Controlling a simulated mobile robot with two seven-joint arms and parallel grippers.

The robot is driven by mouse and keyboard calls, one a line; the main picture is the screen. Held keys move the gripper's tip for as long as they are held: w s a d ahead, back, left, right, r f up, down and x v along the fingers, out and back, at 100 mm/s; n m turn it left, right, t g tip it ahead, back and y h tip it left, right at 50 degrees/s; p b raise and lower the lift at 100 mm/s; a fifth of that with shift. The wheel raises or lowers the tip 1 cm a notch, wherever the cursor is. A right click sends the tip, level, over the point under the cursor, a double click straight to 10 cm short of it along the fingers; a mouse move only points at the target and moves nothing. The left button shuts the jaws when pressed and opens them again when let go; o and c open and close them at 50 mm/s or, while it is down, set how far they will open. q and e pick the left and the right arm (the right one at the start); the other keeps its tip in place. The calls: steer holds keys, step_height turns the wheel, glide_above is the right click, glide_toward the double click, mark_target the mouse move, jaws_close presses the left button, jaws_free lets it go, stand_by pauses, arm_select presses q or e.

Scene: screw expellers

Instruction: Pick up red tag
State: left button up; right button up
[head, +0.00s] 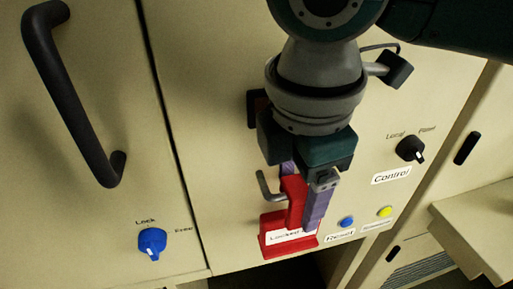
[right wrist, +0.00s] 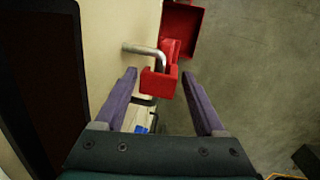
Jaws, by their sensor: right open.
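The red tag (head: 272,240), with a white label on its lower part, is at the bottom of the beige cabinet front beside a bent grey metal hook (head: 265,186). In the right wrist view the tag (right wrist: 160,84) also shows, with the hook (right wrist: 146,52) meeting its upper part. My right gripper (head: 300,198) is open with its purple fingers pointing down at the tag. In the right wrist view, the tag's narrow part lies between the lines of the two fingers (right wrist: 159,76), with gaps on both sides. I cannot tell how deep it is between them. My left gripper is out of view.
A blue knob (head: 152,242) and a large black handle (head: 75,95) are on the left. A black control knob (head: 410,149), a blue button (head: 346,222) and a yellow button (head: 385,211) are on the right. A beige ledge (head: 480,225) juts out at far right.

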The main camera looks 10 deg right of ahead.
steer(key=shift+c, duration=0.4)
steer(key=shift+f, duration=0.1)
jaws_close()
stand_by(0.3)
